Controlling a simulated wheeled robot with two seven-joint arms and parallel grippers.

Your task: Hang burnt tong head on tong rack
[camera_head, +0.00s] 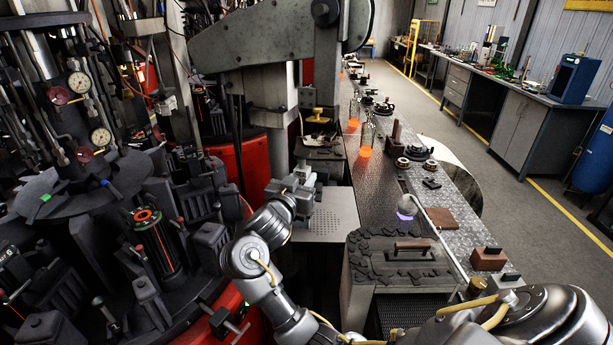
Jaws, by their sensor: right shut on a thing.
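My right arm comes in from the lower right, bends at the bottom centre and rises to my right gripper (301,177). The gripper is over the perforated metal plate (322,218), left of the long bench. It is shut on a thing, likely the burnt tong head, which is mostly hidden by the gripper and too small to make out. I cannot tell the tong rack for sure among the dark fittings behind the gripper. My left gripper is not in view.
A dark machine with gauges (79,83) fills the left. A metal bench (455,240) runs away at the right, with glowing orange pieces (364,151) and dark round parts (416,153). A dark box with a handle (400,268) stands near. A machine head (255,42) overhangs the gripper.

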